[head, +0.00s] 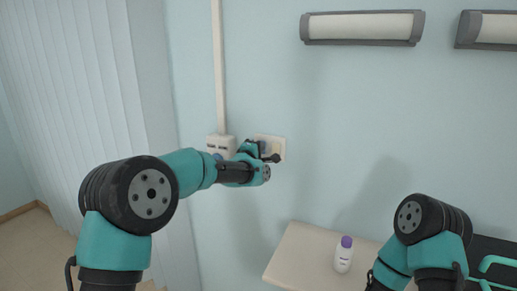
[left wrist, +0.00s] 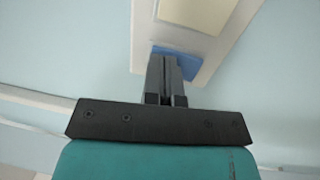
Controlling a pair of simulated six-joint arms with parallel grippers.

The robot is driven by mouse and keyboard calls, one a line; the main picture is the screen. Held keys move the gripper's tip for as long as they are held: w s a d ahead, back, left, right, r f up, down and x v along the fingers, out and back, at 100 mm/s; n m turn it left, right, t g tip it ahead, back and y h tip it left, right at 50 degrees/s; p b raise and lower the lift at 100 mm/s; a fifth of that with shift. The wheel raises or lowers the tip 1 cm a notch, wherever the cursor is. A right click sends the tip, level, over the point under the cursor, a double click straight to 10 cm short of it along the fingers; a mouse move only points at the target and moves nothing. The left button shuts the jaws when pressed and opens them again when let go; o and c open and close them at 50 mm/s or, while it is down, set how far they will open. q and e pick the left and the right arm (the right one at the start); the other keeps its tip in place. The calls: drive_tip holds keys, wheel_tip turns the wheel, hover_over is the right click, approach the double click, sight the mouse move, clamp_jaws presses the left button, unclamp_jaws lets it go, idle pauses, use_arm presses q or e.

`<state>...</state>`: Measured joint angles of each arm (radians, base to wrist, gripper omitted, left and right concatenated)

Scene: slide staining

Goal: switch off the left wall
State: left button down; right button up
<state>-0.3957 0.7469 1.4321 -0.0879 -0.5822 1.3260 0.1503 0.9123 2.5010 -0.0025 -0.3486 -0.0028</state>
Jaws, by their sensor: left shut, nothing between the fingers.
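A pale switch plate (head: 281,146) with a cream rocker is on the light blue wall, partly hidden behind my left gripper in the head view. In the left wrist view the white plate (left wrist: 145,32) shows its cream rocker (left wrist: 197,12) at the top and a blue part (left wrist: 187,62) below it. My left gripper (head: 262,150) is shut and empty, its tips at the plate. In the left wrist view its fingers (left wrist: 165,65) overlap the blue part; I cannot tell whether they touch it. My right arm is at lower right, with its gripper out of sight.
A white wall box (head: 221,145) sits just left of the plate, under a vertical conduit (head: 219,70). Two wall lamps (head: 362,27) (head: 487,30) are high up. A bottle with a purple cap (head: 343,256) stands on a pale table (head: 300,250). Vertical blinds (head: 70,90) hang at left.

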use_arm(q)
drive_tip(key=shift+s, duration=0.1)
drive_tip(key=s+a+r, duration=0.1)
drive_tip(key=s+a, duration=0.2)
drive_tip(key=s, duration=0.3)
drive_tip(key=s+a, duration=0.2)
drive_tip(key=s, duration=0.4)
drive_tip(key=shift+s+a+r, duration=0.25)
drive_tip(key=shift+a+r, duration=0.1)
drive_tip(key=shift+a, duration=0.05)
drive_tip(key=s+a+f+m+g+y, duration=0.1)
drive_tip(key=s+a+f+m+g, duration=0.15)
drive_tip(key=f, duration=0.95)
drive_tip(key=s+a+f+m+g+y, duration=0.1)
drive_tip(key=s+a+f+g+y, duration=0.2)
drive_tip(key=f, duration=0.9)
drive_tip(key=s+a+f+m+g, duration=0.25)
drive_tip(key=a+f, duration=0.25)
drive_tip(key=f, duration=0.7)
drive_tip(key=s+a+f+m+g, duration=0.1)
drive_tip(key=s+a+f+g, duration=0.1)
drive_tip(key=s+f, duration=0.4)
drive_tip(key=s+a+f+m+g, duration=0.2)
drive_tip(key=s+f+g, duration=0.2)
drive_tip(key=s+f, duration=0.3)
drive_tip(key=s+a+f+m+g, duration=0.2)
drive_tip(key=s+f, duration=0.4)
drive_tip(key=s, duration=0.8)
drive_tip(key=shift+s+a+f+g, duration=0.25)
drive_tip(key=shift+g, duration=0.15)
